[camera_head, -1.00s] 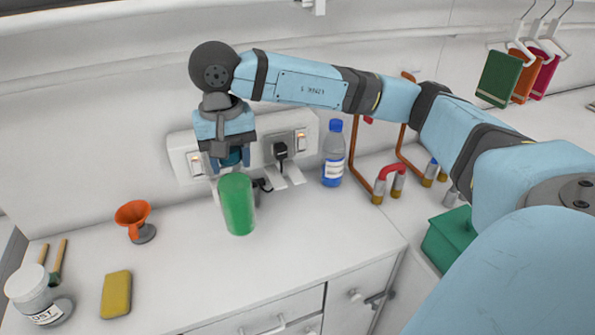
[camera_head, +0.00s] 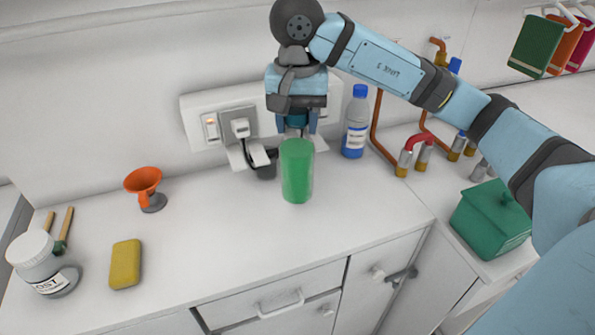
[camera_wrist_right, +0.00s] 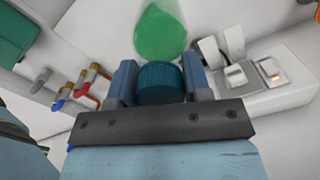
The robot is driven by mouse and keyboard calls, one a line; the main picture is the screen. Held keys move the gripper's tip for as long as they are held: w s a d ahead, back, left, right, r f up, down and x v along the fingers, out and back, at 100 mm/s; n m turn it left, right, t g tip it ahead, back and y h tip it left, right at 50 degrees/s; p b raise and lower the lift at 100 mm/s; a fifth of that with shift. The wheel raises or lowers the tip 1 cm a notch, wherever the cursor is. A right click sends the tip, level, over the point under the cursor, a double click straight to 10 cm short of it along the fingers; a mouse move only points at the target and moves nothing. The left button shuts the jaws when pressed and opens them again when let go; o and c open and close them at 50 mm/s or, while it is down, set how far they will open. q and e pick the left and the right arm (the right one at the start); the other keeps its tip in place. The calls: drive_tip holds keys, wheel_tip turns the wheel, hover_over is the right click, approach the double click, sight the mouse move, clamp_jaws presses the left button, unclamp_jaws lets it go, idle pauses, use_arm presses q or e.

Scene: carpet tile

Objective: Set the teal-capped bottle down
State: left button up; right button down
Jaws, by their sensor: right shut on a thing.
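The teal-capped bottle (camera_head: 297,171) has a green body and hangs upright below my right gripper (camera_head: 297,122). My right gripper is shut on its teal cap, which shows between the two fingers in the right wrist view (camera_wrist_right: 160,82). In that view the green body extends beyond the cap. In the head view the bottle is in front of the wall sockets, over the white counter (camera_head: 215,235). I cannot tell whether its base touches the counter. My left gripper is not in view.
A blue-capped bottle (camera_head: 355,125) stands right of the held bottle, before copper pipes (camera_head: 378,135). An orange funnel (camera_head: 143,182), yellow sponge (camera_head: 125,263) and white jar (camera_head: 38,262) are at left. A green box (camera_head: 492,220) is at right. The front middle counter is clear.

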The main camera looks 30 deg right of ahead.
sight(296, 169)
wheel_tip(296, 169, down, 11)
drive_tip(key=shift+r, duration=0.1)
drive_tip(key=shift+f, duration=0.3)
drive_tip(key=c, duration=0.5)
unclamp_jaws()
drive_tip(key=shift+r, duration=0.1)
drive_tip(key=shift+c, duration=0.2)
drive_tip(key=shift+r, duration=0.1)
